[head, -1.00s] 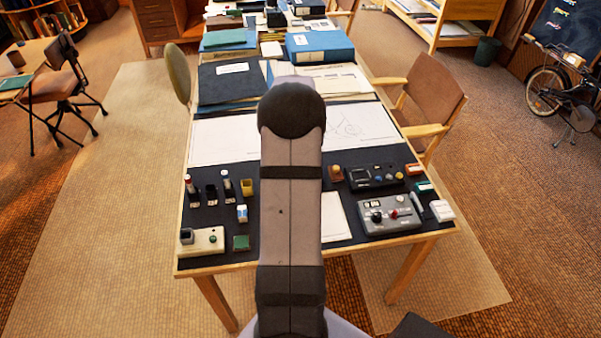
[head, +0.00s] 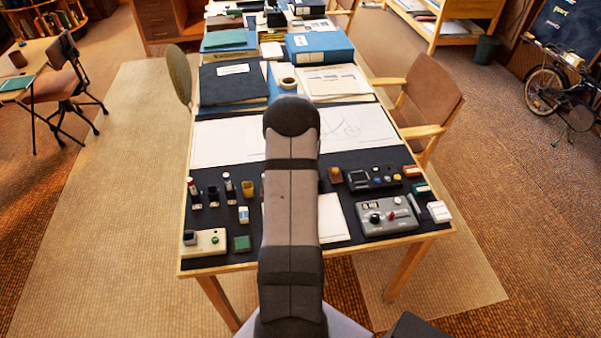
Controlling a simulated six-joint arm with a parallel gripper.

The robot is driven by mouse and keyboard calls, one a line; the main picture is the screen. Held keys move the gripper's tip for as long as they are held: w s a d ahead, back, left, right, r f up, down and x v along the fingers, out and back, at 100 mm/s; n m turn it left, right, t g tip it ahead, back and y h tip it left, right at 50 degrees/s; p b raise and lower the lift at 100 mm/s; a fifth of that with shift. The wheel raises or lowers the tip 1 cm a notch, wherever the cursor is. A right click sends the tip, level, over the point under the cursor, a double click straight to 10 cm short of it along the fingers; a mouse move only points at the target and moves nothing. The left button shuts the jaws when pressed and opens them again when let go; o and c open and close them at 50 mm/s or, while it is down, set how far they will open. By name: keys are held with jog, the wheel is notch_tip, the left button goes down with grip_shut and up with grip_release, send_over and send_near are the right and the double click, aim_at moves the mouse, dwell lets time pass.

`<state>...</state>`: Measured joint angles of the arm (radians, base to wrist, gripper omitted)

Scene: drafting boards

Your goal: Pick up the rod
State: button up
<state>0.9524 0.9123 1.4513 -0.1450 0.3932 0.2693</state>
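No thing stands out clearly as the rod. Two small upright pieces with pale and red parts, one at the left edge (head: 192,187) and one to its right (head: 228,184), stand in dark holders on the table's near left part. They are too small to tell whether either is the rod. My arm rises through the middle of the head view and covers the centre of the table. My gripper is hidden, so its opening and anything in it do not show.
The dark mat (head: 212,222) holds a beige box (head: 205,242), a green block (head: 242,243), a yellow cup (head: 247,188) and a grey control box (head: 385,217). White paper (head: 333,220) lies right of my arm. Blue boxes (head: 320,47) and a round cup (head: 288,84) stand farther back.

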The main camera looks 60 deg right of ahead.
jog(key=shift+d+f, duration=0.1)
jog(key=shift+f, duration=0.25)
grip_shut()
jog(key=shift+w+r, duration=0.1)
jog(key=shift+r, duration=0.05)
notch_tip(320, 180, up, 10)
jog(key=b, duration=0.3)
jog(key=w+a+f+n+t+y+p, duration=0.1)
jog(key=w+a+n+t+y+p, duration=0.1)
jog(key=w+a+n+p, duration=0.5)
jog(key=w+a+n+y, duration=0.1)
jog(key=w+a+n, duration=0.4)
jog(key=w+a, duration=0.1)
jog(key=shift+t+y, duration=0.3)
jog(key=shift+y, duration=0.1)
